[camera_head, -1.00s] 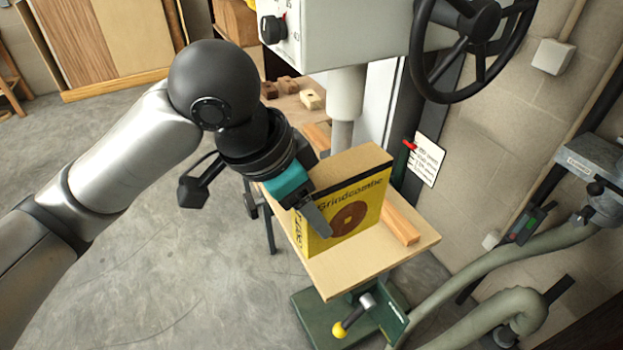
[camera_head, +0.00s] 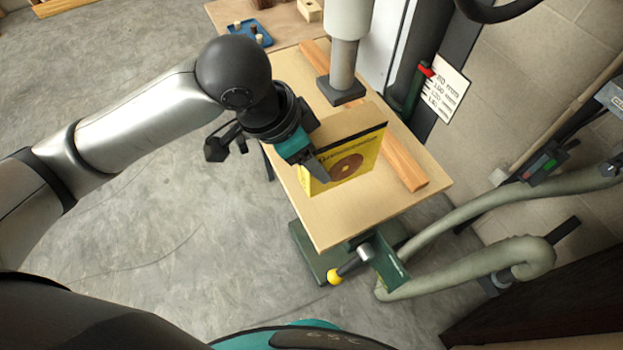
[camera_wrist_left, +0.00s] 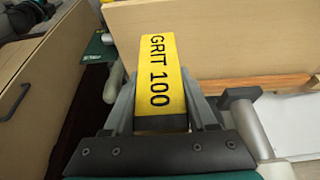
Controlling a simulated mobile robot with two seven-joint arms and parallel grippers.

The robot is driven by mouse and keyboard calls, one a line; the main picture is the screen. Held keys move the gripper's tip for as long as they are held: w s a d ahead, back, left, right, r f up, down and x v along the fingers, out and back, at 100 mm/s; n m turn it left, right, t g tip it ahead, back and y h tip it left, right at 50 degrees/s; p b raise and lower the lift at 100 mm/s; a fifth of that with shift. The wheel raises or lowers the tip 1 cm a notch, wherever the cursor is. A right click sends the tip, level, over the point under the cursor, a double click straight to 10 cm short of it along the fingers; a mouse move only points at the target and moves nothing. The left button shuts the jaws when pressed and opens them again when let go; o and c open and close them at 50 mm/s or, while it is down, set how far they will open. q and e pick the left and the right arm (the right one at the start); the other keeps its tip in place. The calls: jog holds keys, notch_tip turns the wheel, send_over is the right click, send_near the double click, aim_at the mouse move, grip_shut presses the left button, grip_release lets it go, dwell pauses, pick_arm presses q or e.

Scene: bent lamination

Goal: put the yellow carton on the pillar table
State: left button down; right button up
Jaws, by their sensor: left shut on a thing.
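The yellow carton (camera_head: 352,160) stands upright over the wooden top of the pillar table (camera_head: 345,222), towards its left side. It has a brown disc on its face, and its narrow side reads GRIT 100 in the left wrist view (camera_wrist_left: 158,62). My left gripper (camera_head: 312,163) is shut on the carton's near-left narrow edge, with a finger on each broad face. The carton's base is over the board; whether it touches cannot be told. My right gripper is not in view.
An orange wooden fence (camera_head: 402,160) runs along the table's right side. The drill spindle (camera_head: 343,75) stands just behind the carton. A yellow-knobbed lever (camera_head: 336,275) and a grey hose (camera_head: 470,225) lie below and right. The board's front is clear.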

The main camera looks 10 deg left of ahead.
pick_arm(q)
notch_tip(320, 180, down, 2)
jog(key=shift+f, duration=0.1)
jog(key=shift+f+b, duration=0.5)
jog(key=shift+f, duration=1.75)
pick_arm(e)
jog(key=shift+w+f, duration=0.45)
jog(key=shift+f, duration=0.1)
pick_arm(q)
jog(key=shift+f, duration=0.1)
jog(key=shift+c, duration=1)
grip_release()
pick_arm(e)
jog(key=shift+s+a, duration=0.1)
pick_arm(q)
jog(key=shift+a+r, duration=0.1)
jog(key=shift+r, duration=0.35)
jog(key=p+v, duration=0.2)
jog(key=v, duration=0.9)
jog(key=shift+r, duration=0.15)
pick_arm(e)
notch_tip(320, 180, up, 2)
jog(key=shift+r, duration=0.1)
pick_arm(q)
jog(key=shift+s, duration=0.15)
